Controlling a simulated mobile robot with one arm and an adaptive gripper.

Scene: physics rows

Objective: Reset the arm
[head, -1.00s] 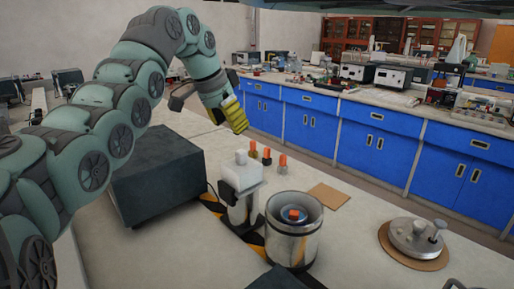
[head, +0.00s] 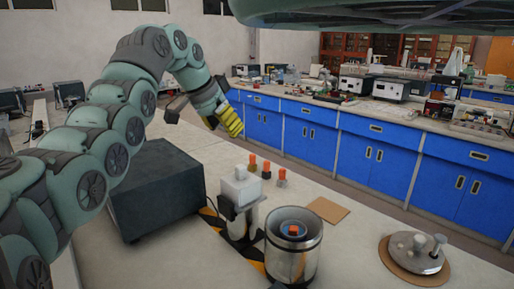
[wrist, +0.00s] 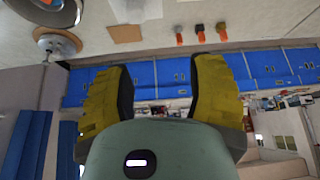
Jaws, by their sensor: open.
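My gripper (head: 222,120) is at the end of my teal arm, raised above the far side of the near bench, with yellow finger pads. In the wrist view my gripper (wrist: 160,95) shows its two yellow fingers spread wide apart with nothing between them. It is clear of the bench and touches nothing that I can see.
A dark box (head: 155,190) stands on the bench below my arm. Beside it are a white-topped device (head: 240,188), a metal canister (head: 293,250) with an orange-topped item inside, several small orange-capped bottles (head: 267,170), a brown square (head: 328,210) and a metal lid (head: 414,252). Blue cabinets (head: 372,155) line the back.

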